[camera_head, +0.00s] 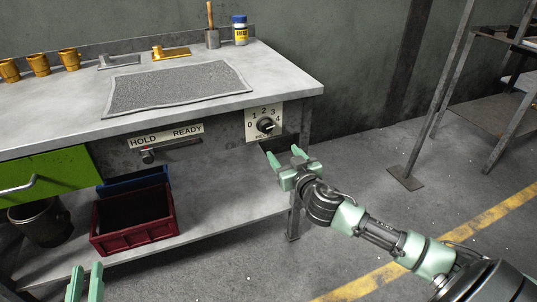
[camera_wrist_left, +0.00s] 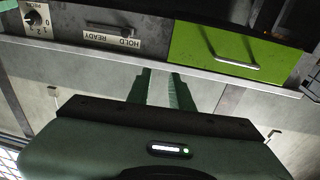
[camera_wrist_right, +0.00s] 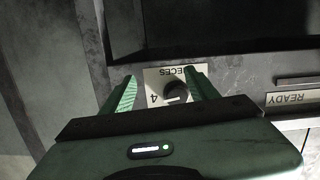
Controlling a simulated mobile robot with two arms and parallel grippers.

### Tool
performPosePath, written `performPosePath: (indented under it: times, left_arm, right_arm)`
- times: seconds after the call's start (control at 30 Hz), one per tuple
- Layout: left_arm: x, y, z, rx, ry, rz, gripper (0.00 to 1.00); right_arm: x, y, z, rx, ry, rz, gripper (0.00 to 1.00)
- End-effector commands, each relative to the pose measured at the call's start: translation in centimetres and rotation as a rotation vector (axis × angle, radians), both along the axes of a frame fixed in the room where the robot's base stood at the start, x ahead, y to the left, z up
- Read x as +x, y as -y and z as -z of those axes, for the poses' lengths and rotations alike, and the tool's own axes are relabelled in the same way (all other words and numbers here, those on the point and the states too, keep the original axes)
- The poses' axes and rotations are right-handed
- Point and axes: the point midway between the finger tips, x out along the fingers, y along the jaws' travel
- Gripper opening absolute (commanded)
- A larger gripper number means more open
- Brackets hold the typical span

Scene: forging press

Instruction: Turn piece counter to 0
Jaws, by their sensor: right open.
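The piece counter is a white plate (camera_head: 251,134) marked 0 to 4 with a black round knob (camera_head: 265,125), on the bench front at its right end. The knob's pale mark seems to face right, towards 4, but is too small to be sure. My right gripper (camera_head: 284,155) is open and empty, below and in front of the plate. My left gripper (camera_head: 85,268) is open and empty at the lower left. The knob (camera_wrist_left: 30,18) also shows at the left wrist view's corner.
Left of the counter is a HOLD/READY slider (camera_head: 148,157) with its handle at the HOLD end. A green drawer (camera_head: 60,180) is further left. A red crate (camera_head: 130,242) stands on the lower shelf. The bench leg (camera_head: 293,215) is beside my right gripper.

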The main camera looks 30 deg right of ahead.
Motion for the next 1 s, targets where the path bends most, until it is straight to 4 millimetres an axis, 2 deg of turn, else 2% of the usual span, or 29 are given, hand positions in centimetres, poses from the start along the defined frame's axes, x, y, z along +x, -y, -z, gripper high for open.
performPosePath:
  times: [0.1, 0.2, 0.27, 0.37, 0.73, 1.0]
  left_arm:
    - [-1.5, -0.2, -3.3, -0.029, 0.107, 0.002, 0.21]
    - [-2.2, -0.4, -5.2, -0.040, 0.148, 0.003, 0.21]
    - [-2.4, -0.4, -5.7, -0.043, 0.161, 0.005, 0.21]
    - [-2.5, -0.4, -6.3, -0.051, 0.187, 0.006, 0.21]
    - [-3.5, -0.2, -9.0, -0.093, 0.340, 0.014, 0.21]
    - [-4.0, -0.3, -9.9, -0.107, 0.388, 0.017, 0.21]
  right_arm:
    - [-0.2, -1.5, -2.8, 0.021, 0.100, -0.029, 0.59]
    - [-0.3, -2.1, -4.3, 0.034, 0.134, -0.039, 0.59]
    - [-0.1, -2.2, -4.7, 0.037, 0.143, -0.041, 0.59]
    - [0.8, -2.0, -4.9, 0.039, 0.144, -0.040, 0.59]
    - [5.9, -1.1, -4.8, 0.038, 0.142, -0.039, 0.59]
    - [7.3, -0.9, -4.7, 0.039, 0.139, -0.040, 0.59]
